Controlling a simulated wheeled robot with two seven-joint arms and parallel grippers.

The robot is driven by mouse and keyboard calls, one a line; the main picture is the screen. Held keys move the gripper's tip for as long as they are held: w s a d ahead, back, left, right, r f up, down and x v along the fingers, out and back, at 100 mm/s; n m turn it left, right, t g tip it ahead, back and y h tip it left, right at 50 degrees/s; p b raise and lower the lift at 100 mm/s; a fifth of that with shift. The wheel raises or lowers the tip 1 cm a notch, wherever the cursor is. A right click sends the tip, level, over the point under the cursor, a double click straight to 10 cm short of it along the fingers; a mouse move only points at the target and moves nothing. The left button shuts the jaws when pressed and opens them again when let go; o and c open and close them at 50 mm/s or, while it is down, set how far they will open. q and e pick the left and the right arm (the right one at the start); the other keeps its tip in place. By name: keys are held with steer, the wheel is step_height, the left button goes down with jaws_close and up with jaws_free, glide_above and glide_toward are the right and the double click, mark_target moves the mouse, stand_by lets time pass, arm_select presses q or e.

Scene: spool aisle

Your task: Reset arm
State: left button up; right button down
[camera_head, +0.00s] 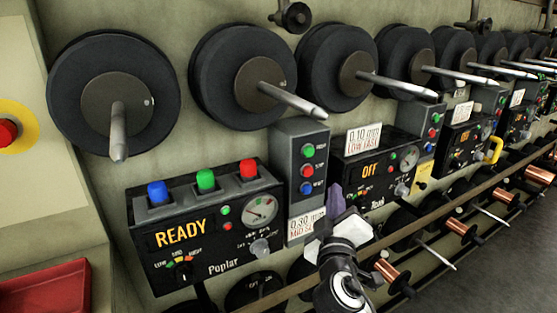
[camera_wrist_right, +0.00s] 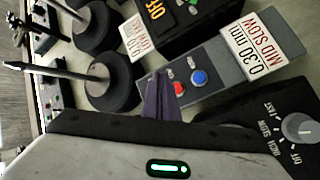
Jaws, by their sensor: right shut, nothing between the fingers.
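My right gripper (camera_head: 336,197) shows in the head view, right of centre and low, with its dark purple fingers together and nothing between them. The arm reaches up to it from the bottom edge. In the right wrist view, the closed fingers (camera_wrist_right: 160,97) point at a grey button box (camera_wrist_right: 215,68) with red and blue buttons. The gripper appears in front of the machine wall; whether it touches anything is unclear. My left gripper is not in view.
A black control box (camera_head: 205,225) reading READY and Poplar is left of the gripper. Another panel (camera_head: 369,170) reads OFF. Large dark spools (camera_head: 113,95) with protruding spindles line the wall above. Copper spools (camera_head: 460,230) and a rail sit lower right. A red tray (camera_head: 45,288) is lower left.

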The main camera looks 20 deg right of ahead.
steer(key=s+a+f+n+g+y, duration=0.15)
steer(key=s+a+f+y, duration=0.25)
steer(key=f, duration=0.7)
steer(key=s+a+f+g+y, duration=0.2)
steer(key=s+a+f+y, duration=0.15)
steer(key=f, duration=0.75)
steer(key=s+a+f+m+g+y, duration=0.1)
steer(key=s+a+f+g+y, duration=0.1)
steer(key=s+a+f, duration=0.3)
steer(key=s+a+f+m+g+y, duration=0.1)
steer(key=s+a+f+m+y, duration=0.1)
steer(key=s+a+f, duration=0.3)
steer(key=s+f+y, duration=0.1)
steer(key=s+f, duration=0.3)
steer(key=s, duration=0.3)
steer(key=shift+s+a+f+g, duration=0.2)
steer(key=shift+s+a+g, duration=0.05)
steer(key=shift+a+g, duration=0.1)
steer(key=shift+d, duration=0.1)
